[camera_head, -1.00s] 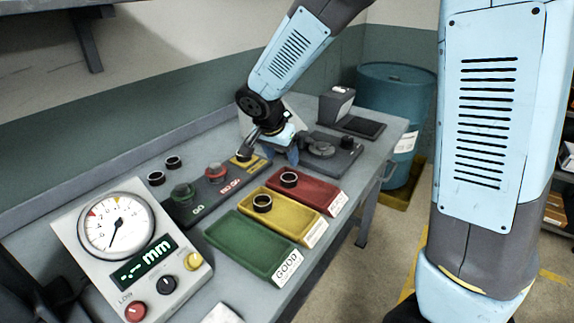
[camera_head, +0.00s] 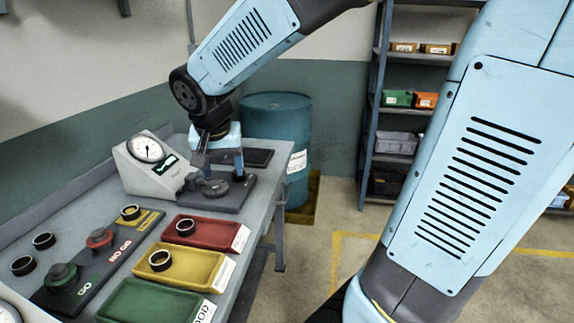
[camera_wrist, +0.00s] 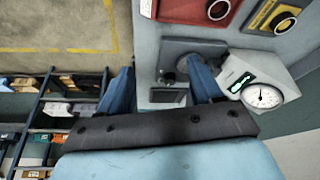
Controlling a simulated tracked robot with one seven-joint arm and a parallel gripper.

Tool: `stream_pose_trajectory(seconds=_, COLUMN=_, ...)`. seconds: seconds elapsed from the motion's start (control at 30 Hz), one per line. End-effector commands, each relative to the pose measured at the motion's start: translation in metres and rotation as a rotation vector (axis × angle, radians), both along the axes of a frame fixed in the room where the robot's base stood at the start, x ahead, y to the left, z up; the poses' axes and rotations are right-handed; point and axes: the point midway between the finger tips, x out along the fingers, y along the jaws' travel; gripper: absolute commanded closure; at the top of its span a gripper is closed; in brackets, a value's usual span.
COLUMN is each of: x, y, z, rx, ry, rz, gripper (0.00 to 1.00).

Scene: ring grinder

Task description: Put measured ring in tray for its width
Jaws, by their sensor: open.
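My gripper (camera_head: 221,160) is open, pointing down over the dark measuring fixture (camera_head: 212,202) at the far end of the bench. In the wrist view its two blue fingers (camera_wrist: 163,92) stand apart on either side of part of the fixture, with no ring visible between them. One dark ring (camera_head: 185,227) lies in the red tray (camera_head: 206,236) and another (camera_head: 160,260) in the yellow tray (camera_head: 190,273). The green tray (camera_head: 152,303), partly cut off, looks empty. One ring (camera_head: 130,212) sits on the yellow end of the GO/NO GO plate (camera_head: 78,290).
A dial gauge with a display (camera_head: 150,160) stands left of the fixture. A dark flat plate (camera_head: 254,157) lies behind my gripper. A blue barrel (camera_head: 280,125) stands past the bench end, and shelving (camera_head: 375,90) stands beyond. The floor at right is open.

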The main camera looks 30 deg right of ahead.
Motion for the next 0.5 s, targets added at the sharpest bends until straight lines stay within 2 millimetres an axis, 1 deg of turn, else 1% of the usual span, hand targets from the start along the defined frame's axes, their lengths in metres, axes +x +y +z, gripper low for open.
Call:
stream_pose_trajectory(seconds=0.03, x=-0.011, y=-0.012, z=0.009, rx=0.004, ry=-0.009, rz=0.015, gripper=0.35)
stream_pose_trajectory(seconds=0.2, x=-0.05, y=-0.043, z=0.027, rx=0.008, ry=-0.026, rz=0.107, gripper=0.35)
stream_pose_trajectory(seconds=0.4, x=-0.097, y=-0.069, z=0.041, rx=0.008, ry=-0.064, rz=0.223, gripper=0.35)
stream_pose_trajectory(seconds=0.5, x=-0.116, y=-0.076, z=0.044, rx=0.002, ry=-0.086, rz=0.277, gripper=0.35)
